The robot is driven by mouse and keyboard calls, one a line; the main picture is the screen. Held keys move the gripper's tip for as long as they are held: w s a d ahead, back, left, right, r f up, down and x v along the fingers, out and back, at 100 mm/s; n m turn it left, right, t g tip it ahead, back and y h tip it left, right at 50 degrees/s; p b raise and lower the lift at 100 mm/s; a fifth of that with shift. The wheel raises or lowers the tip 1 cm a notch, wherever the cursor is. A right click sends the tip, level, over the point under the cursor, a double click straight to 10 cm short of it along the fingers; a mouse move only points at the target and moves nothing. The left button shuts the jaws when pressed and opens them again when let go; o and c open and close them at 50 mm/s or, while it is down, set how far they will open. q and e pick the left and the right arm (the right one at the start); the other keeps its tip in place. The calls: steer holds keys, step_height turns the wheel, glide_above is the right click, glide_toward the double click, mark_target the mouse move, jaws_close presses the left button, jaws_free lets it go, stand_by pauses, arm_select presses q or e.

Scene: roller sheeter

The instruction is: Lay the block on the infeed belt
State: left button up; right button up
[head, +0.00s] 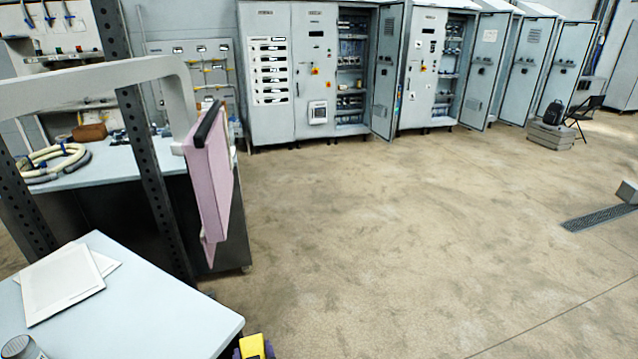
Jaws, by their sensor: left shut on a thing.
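My left gripper (254,352) shows at the bottom edge of the head view, just right of the near table's corner. Its dark purple fingers are on either side of a yellow block (256,345) and it appears shut on it. The frame edge cuts off most of the gripper and the lower part of the block. No support shows under the block. My right gripper is out of view. I cannot make out the infeed belt.
A pale table (150,318) with white sheets (62,283) stands at the lower left. Dark perforated posts (150,165) stand behind. Open floor (400,220) lies to the right, with cabinets (275,75) beyond.

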arm_select(q)
steer(key=s+a+r+m+h+p, duration=0.1)
steer(key=s+a+m+h+p, duration=0.1)
steer(key=s+a+m+h, duration=0.3)
steer(key=s+r+p, duration=0.4)
steer(key=r+p, duration=0.9)
steer(key=p, duration=0.2)
steer(key=s+r+n+p, duration=0.1)
steer(key=s+r+p, duration=0.3)
steer(key=r+p, duration=1)
steer(key=shift+s+a+r+t+y+p, duration=0.2)
steer(key=shift+a+t+y+p, duration=0.15)
steer(key=shift+p, duration=0.25)
